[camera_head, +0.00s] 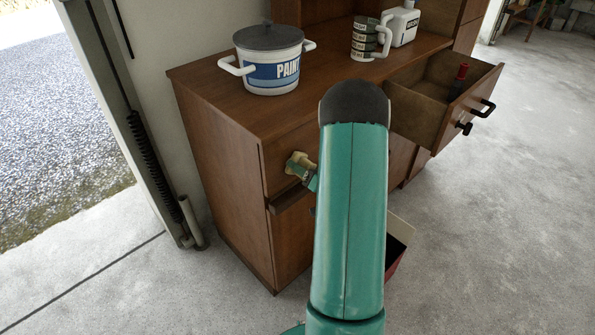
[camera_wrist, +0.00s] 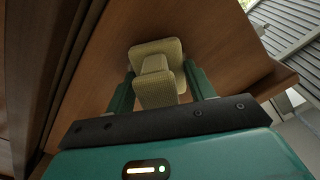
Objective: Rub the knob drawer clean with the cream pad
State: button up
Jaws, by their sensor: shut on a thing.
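The cream pad (camera_head: 297,163) is at the left front of the wooden cabinet, at the closed drawer front (camera_head: 283,148) below the top edge. My gripper (camera_head: 308,176) is shut on its block-like handle. In the wrist view, the pad (camera_wrist: 158,50) lies flat at the brown wood panel (camera_wrist: 215,45), apparently touching it, with the green fingers of my gripper (camera_wrist: 160,82) either side of the handle. My arm hides the right part of this drawer front, and no knob shows on its visible part.
An open drawer (camera_head: 425,120) with a black handle (camera_head: 484,108) and a dark red bottle (camera_head: 459,82) juts out at the right. A paint pot (camera_head: 270,60), a mug (camera_head: 366,38) and a white container (camera_head: 402,25) stand on the cabinet top. A red-sided box (camera_head: 398,258) sits low behind my arm.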

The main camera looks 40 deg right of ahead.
jog(key=d, duration=0.4)
jog(key=shift+w, duration=0.1)
dwell(0.3)
jog(key=shift+a, duration=3.75)
send_near(290, 170)
jog(key=shift+w+d, duration=0.1)
jog(key=shift+w, duration=1.1)
jog(key=shift+s+f, duration=0.1)
